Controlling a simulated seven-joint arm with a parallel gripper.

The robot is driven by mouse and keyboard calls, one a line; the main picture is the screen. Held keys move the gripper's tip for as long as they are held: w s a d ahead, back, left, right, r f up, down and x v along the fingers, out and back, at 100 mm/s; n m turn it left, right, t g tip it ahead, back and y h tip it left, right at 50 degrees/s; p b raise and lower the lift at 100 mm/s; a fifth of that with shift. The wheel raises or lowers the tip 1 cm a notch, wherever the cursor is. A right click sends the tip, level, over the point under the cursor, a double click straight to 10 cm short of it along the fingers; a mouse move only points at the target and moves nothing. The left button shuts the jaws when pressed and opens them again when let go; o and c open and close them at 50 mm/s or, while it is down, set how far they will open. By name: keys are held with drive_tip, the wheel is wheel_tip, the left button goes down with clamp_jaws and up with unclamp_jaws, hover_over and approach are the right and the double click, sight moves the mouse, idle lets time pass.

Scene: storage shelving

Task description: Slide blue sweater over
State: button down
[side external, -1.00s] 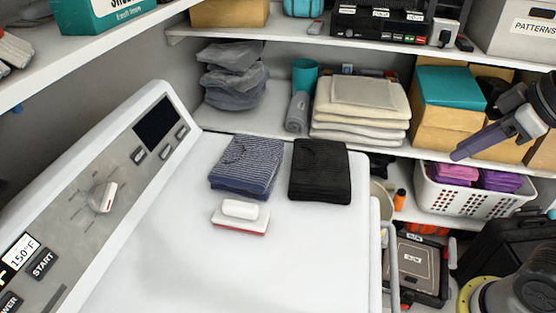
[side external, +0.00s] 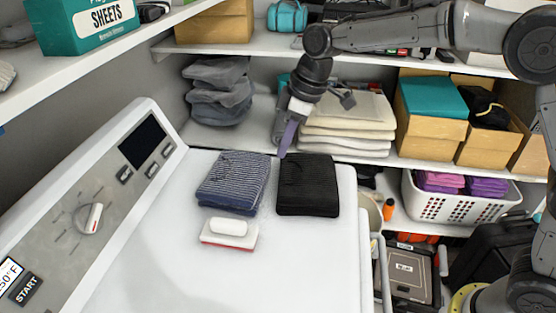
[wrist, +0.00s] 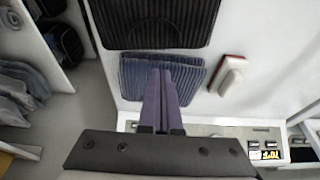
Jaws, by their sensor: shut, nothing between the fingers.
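The blue sweater (side external: 232,182) lies folded on the white machine top, striped, left of a folded black garment (side external: 308,186) with a narrow gap between them. My gripper (side external: 284,152) is shut and empty, fingers pointing down near the back of that gap. In the wrist view, my purple fingers (wrist: 160,78) overlap the blue sweater (wrist: 194,74) and hide part of it. The black garment (wrist: 150,24) lies above it in that picture. I cannot tell whether the fingertips touch the sweater.
A white brush with a red base (side external: 230,231) lies just in front of the sweater. The machine's control panel (side external: 88,215) rises on the left. A shelf behind holds folded cream cloths (side external: 345,130) and grey cloths (side external: 215,92). The front of the machine top (side external: 270,280) is clear.

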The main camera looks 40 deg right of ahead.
sight(234, 169)
drive_tip(key=x, duration=0.9)
drive_tip(key=shift+f, duration=0.15)
drive_tip(key=w+a, duration=0.6)
drive_tip(key=shift+w+a, duration=0.2)
drive_tip(key=v, duration=1)
drive_tip(key=shift+d, duration=0.1)
